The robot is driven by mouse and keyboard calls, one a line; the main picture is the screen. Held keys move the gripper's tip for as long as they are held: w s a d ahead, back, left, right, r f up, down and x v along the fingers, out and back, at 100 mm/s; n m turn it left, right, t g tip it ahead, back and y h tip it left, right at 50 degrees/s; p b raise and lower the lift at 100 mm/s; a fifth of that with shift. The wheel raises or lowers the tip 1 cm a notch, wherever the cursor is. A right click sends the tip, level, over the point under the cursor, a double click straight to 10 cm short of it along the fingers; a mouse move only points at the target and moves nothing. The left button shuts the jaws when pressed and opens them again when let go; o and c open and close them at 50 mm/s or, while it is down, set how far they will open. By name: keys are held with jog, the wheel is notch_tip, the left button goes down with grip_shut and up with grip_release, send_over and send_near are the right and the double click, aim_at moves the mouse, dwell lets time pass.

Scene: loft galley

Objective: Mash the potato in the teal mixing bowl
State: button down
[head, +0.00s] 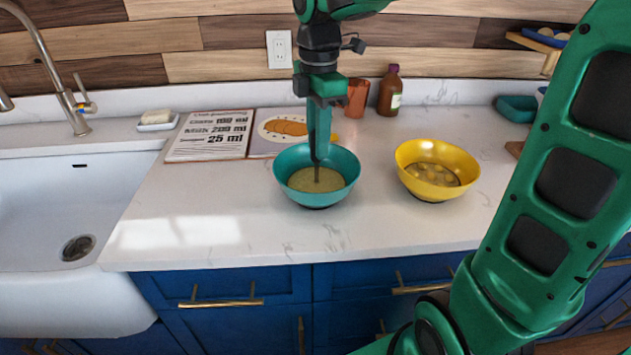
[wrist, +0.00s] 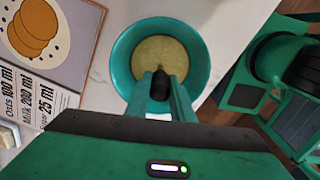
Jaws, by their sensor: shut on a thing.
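The teal mixing bowl (head: 283,186) stands on the white counter in the middle of the head view. It also shows at the top centre of the wrist view (wrist: 121,58). Pale yellow potato (head: 327,183) covers its bottom and looks flat and mashed; it shows in the wrist view too (wrist: 153,50). My gripper (head: 318,157) points straight down over the bowl, its fingertips at rim height. It is shut on a dark upright handle (wrist: 160,86), seemingly a masher. The tool's lower end is hidden by or sunk in the potato.
A yellow bowl (head: 409,158) with several round pieces stands to the right. An open recipe book (head: 208,135) lies behind left. A brown bottle (head: 388,95) and a reddish-brown container (head: 357,97) stand behind. The sink (head: 40,200) is at left. The front counter is clear.

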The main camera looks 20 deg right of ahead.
dwell(0.3)
jog(key=shift+r, duration=2)
jog(key=shift+r, duration=3.45)
jog(key=shift+f, duration=0.15)
